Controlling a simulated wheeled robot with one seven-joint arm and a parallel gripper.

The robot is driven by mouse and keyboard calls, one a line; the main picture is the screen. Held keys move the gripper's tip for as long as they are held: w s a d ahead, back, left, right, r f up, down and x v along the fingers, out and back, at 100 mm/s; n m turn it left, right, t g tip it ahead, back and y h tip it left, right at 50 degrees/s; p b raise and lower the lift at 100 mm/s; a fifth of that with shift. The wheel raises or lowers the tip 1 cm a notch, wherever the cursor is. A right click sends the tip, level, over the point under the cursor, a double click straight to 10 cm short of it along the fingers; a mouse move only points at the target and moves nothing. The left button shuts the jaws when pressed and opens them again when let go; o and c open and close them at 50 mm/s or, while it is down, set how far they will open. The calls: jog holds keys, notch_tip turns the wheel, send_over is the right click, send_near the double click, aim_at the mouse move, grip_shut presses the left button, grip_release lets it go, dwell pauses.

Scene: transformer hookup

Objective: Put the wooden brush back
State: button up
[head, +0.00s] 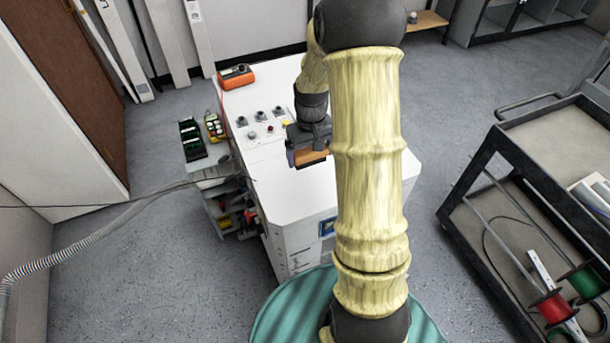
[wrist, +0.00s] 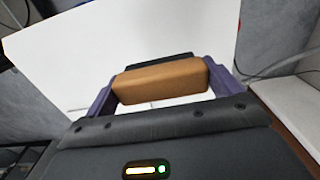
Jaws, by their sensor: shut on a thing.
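The wooden brush (head: 311,156) is a brown block with a dark strip along one side, held at the end of my arm over the white cabinet top in the head view. In the wrist view the brush (wrist: 160,81) spans between the two purple fingers of my gripper (wrist: 158,88), which is shut on it. The gripper also shows in the head view (head: 306,152), partly hidden by the wrist. Whether the brush touches the white top is hard to tell. The bristles are mostly hidden.
The white cabinet (head: 290,200) has a panel of knobs (head: 262,118) and an orange meter (head: 236,76) on top. A side shelf (head: 207,172) with green and black items stands at its left. A grey hose (head: 90,240) runs leftward. A dark cart (head: 540,170) with wire spools is at right.

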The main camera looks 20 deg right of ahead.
jog(key=shift+w, duration=0.1)
jog(key=shift+f, duration=0.15)
jog(key=shift+f+p, duration=0.35)
jog(key=shift+f, duration=2.35)
jog(key=shift+f+p, duration=0.35)
jog(key=shift+f, duration=1.7)
jog(key=shift+f, duration=0.2)
jog(key=o, duration=0.7)
